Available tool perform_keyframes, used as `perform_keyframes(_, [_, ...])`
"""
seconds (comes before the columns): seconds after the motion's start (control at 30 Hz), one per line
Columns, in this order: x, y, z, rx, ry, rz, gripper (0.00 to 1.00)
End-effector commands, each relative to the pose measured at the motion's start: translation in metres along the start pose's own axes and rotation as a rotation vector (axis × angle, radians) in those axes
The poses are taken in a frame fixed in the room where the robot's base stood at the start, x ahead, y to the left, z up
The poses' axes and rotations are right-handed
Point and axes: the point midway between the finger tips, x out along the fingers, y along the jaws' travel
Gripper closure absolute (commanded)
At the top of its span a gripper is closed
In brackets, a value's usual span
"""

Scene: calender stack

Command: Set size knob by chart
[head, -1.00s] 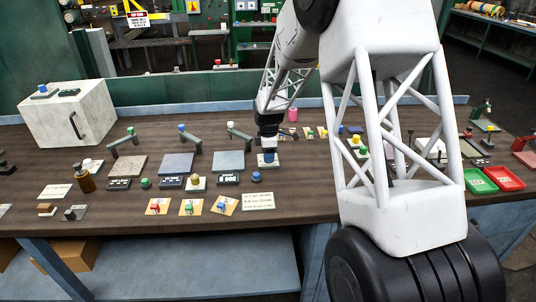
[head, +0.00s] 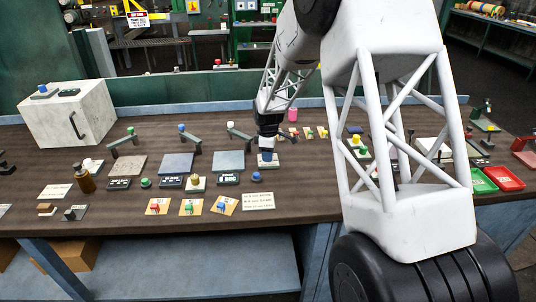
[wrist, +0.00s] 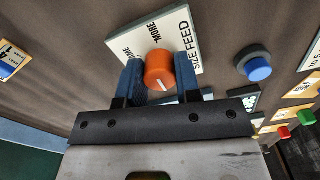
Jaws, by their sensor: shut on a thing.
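The orange knob (wrist: 159,68) sits on a white plate (wrist: 184,32) lettered "SIZE FEED" and "MORE" in the wrist view; another word is partly hidden. A pale mark shows on the knob's top, near its lower edge. My gripper (wrist: 159,75) has its blue fingers on either side of the knob and is shut on it. In the head view my gripper (head: 267,152) is low over the same plate (head: 261,165), and the knob is hidden there. A cream text card (head: 258,201) lies near the front edge; its print is too small to read.
A blue button (wrist: 257,66) stands close beside the plate, also in the head view (head: 256,177). A dark display (head: 228,179) lies to the left. Three picture cards with small coloured parts (head: 190,207) lie at the front. Green (head: 481,182) and red (head: 503,178) trays are at right.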

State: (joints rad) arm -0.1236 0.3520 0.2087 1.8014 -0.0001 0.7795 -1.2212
Motion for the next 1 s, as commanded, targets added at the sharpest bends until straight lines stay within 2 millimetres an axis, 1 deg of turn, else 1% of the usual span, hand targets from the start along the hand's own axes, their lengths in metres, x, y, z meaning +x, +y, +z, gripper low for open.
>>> perform_keyframes(1.0, [-0.0008, 0.0004, -0.0004, 0.957, 0.001, 0.001, 0.93])
